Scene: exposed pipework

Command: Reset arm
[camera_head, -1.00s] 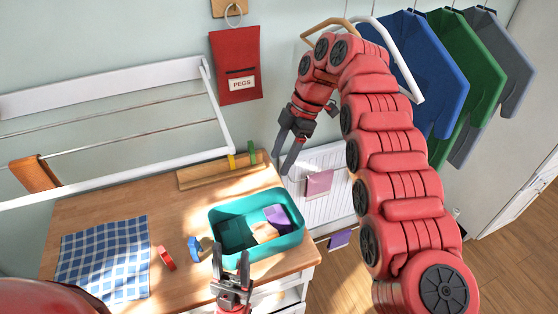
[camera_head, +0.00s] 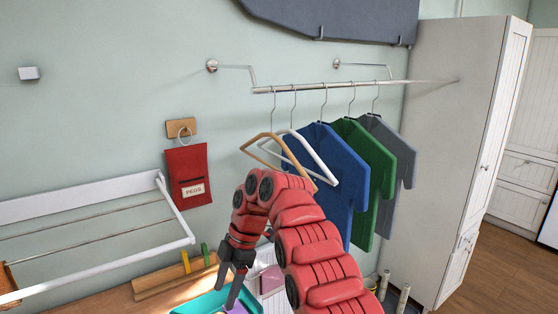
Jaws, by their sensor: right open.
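My right arm, red and segmented, rises from the bottom right and bends over near the middle of the head view. Its gripper (camera_head: 236,277) points down with its jaws apart and nothing visible between them. It appears in front of the wall, above the teal tub (camera_head: 205,300) and left of the hanging clothes. My left gripper does not show.
A metal rail (camera_head: 340,86) carries a wooden hanger (camera_head: 262,152), a white hanger (camera_head: 318,162), and blue (camera_head: 335,165), green (camera_head: 367,170) and grey (camera_head: 398,150) shirts. A red pegs bag (camera_head: 187,174) hangs on the wall. A white drying rack (camera_head: 120,262) juts out at left. A tall cabinet (camera_head: 455,150) stands right.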

